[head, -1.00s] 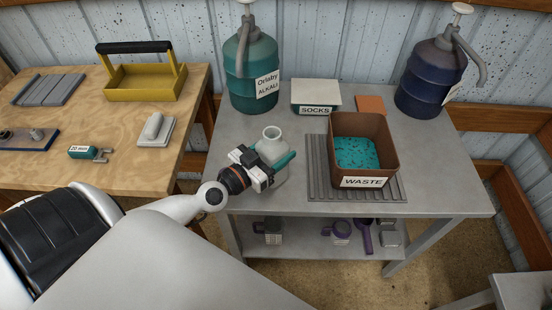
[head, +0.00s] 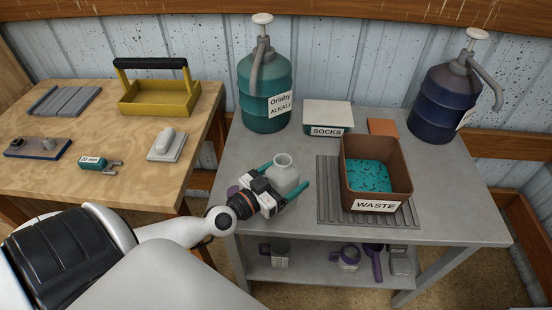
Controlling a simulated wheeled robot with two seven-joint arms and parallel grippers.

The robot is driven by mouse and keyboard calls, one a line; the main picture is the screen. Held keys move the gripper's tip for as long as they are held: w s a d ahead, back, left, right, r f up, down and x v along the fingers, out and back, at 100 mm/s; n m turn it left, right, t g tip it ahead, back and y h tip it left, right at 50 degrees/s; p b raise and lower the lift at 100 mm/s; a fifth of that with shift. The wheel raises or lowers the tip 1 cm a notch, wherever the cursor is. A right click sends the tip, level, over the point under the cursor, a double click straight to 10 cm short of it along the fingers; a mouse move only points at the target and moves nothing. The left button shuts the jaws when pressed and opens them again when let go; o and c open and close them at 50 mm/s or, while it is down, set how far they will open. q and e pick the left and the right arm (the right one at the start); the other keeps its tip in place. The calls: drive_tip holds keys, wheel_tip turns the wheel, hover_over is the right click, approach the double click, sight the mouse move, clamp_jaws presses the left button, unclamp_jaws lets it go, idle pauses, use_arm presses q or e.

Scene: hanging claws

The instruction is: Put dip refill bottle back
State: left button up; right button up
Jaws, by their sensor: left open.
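A pale, whitish bottle (head: 284,169) with an open round neck stands upright on the left front part of the grey metal table (head: 300,222). I take it for the dip refill bottle. My left gripper (head: 287,176) comes in from the front left. Its teal fingers are spread, one on each side of the bottle; I cannot tell whether they touch it. The gripper hides the bottle's lower part. My right gripper is out of view.
A brown WASTE bin (head: 410,180) stands on a ribbed mat (head: 327,190). Behind are a teal ALKALI pump container (head: 265,88), a SOCKS box (head: 328,115) and a dark blue pump container (head: 445,100). A wooden bench (head: 120,180) is left. Mugs sit on the lower shelf (head: 310,265).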

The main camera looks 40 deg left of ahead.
use_arm(q)
drive_tip(key=b+v, duration=0.2)
drive_tip(key=v, duration=1)
drive_tip(key=shift+r, duration=0.1)
